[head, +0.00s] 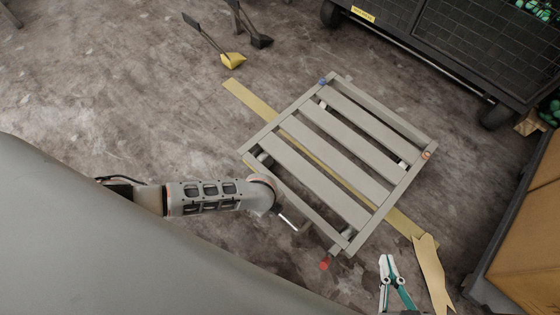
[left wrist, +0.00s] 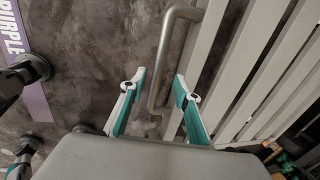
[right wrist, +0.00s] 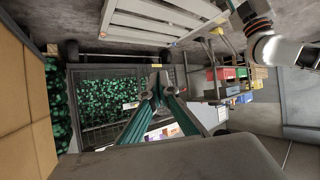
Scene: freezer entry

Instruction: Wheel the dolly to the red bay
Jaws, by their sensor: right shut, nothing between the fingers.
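The dolly (head: 350,135) is a grey slatted platform on wheels, standing across a yellow floor strip in the head view. Its corners carry blue, orange and red caps. In the left wrist view its bent metal handle (left wrist: 165,60) runs down between the fingers of my left gripper (left wrist: 160,90), which are spread apart. The slats (left wrist: 265,70) lie right of it. In the head view my left fingers are hidden by the arm. My right gripper (head: 387,262) is shut and empty, in front of the dolly; it also shows in the right wrist view (right wrist: 157,75). I cannot make out a red bay.
A dark mesh cage cart (head: 460,50) stands at the back right, a brown box (head: 530,220) at the right edge. Brushes with a yellow dustpan (head: 232,60) lie behind. A purple label reading PURPLE (left wrist: 15,40) is on the floor. Floor left of the dolly is clear.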

